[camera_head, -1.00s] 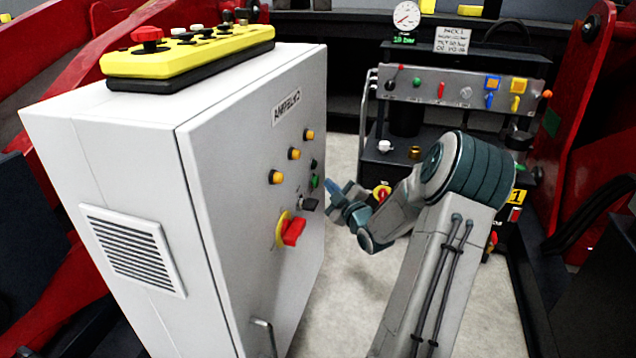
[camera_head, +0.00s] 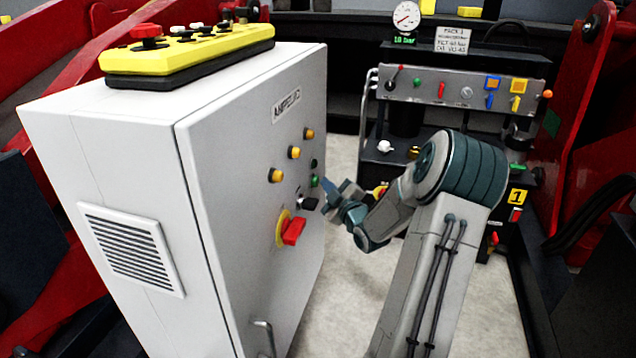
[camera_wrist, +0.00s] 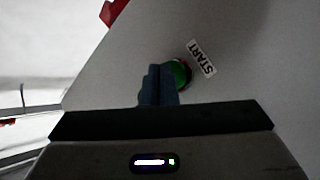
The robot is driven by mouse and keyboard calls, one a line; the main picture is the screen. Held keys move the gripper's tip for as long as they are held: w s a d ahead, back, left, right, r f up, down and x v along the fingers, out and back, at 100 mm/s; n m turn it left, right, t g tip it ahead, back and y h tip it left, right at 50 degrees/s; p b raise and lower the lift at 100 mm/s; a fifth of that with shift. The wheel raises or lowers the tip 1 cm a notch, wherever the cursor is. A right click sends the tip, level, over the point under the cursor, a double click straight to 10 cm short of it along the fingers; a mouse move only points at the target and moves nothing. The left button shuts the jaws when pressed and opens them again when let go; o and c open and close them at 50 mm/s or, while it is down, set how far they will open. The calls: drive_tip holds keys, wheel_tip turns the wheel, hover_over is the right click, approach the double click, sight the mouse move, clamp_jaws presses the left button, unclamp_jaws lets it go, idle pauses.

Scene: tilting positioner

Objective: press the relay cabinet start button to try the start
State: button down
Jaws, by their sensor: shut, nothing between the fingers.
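The relay cabinet (camera_head: 235,150) is a white box with a door panel facing right. Its green start button (camera_head: 315,181) sits on that door, below a black button (camera_head: 313,163). In the wrist view the green button (camera_wrist: 182,73) shows beside a START label (camera_wrist: 202,58), partly covered by my fingers. My gripper (camera_head: 327,184) is shut and empty, its blue fingertips pointing at the door close to the button. In the wrist view my gripper (camera_wrist: 160,70) overlaps the button's left side. I cannot tell whether the tips touch it.
A black selector (camera_head: 309,203) and a red rotary switch (camera_head: 292,231) on a yellow plate sit just below the button. Orange lamps (camera_head: 294,153) are above left. A yellow control box (camera_head: 190,52) lies on top. A valve panel (camera_head: 460,90) stands behind my arm.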

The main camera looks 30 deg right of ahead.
drive_tip(key=shift+w+a, duration=0.25)
drive_tip(key=shift+w, duration=0.05)
idle(0.4)
idle(0.3)
drive_tip(key=shift+s+d+b, duration=0.35)
drive_tip(key=shift+s+d, duration=0.2)
drive_tip(key=shift+s, duration=0.15)
drive_tip(key=s+d, duration=0.3)
drive_tip(key=shift+s+d, duration=0.15)
drive_tip(key=shift+s, duration=0.25)
idle(0.7)
